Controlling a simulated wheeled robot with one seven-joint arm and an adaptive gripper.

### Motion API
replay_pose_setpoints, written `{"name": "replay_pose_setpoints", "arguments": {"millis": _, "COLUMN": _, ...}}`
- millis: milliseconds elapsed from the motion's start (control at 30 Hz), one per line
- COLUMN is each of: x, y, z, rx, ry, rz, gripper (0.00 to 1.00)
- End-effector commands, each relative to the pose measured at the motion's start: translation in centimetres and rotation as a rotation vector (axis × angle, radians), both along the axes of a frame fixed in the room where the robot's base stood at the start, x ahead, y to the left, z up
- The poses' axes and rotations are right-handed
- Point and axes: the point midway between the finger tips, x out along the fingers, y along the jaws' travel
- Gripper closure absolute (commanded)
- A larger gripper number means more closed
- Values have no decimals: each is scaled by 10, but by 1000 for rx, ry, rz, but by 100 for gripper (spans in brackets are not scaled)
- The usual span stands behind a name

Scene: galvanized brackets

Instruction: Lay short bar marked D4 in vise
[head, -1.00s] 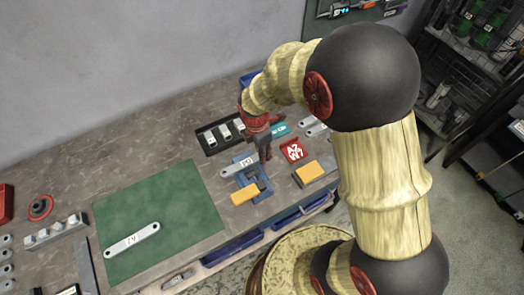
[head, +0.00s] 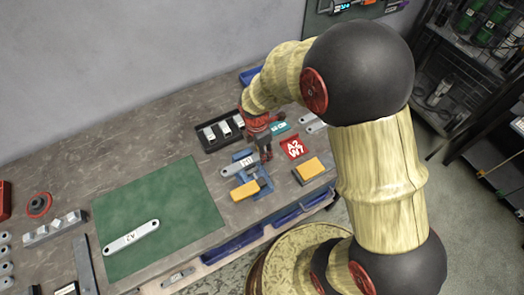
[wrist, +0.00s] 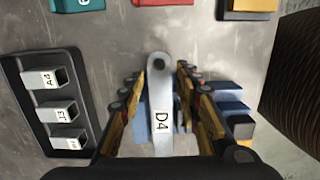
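The short bar marked D4 (head: 236,168) lies across the blue vise (head: 264,186) in the head view. In the wrist view the bar (wrist: 159,82) runs lengthwise between the fingers, its holed end pointing up the picture and its D4 label readable. My gripper (wrist: 161,72) is open around it, with a finger on each side and a visible gap to both. Blue vise parts (wrist: 228,98) show below and beside the bar. How deep the bar sits between the jaws is hidden. My gripper (head: 266,154) is over the bar's right end in the head view.
A black tray with labelled blocks (head: 207,146) is behind the vise. A red card (head: 294,147) and a yellow block (head: 310,169) are to the right. A green mat (head: 180,190) with another labelled bar (head: 131,238) is at left; much of the mat is bare.

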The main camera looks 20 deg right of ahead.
Motion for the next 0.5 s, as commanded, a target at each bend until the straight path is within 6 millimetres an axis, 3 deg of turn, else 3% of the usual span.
{"name": "replay_pose_setpoints", "arguments": {"millis": 167, "x": 0, "y": 0, "z": 0, "rx": 0, "ry": 0, "rz": 0, "gripper": 55}}
{"name": "replay_pose_setpoints", "arguments": {"millis": 500, "x": 0, "y": 0, "z": 2, "rx": 0, "ry": 0, "rz": 0, "gripper": 55}}
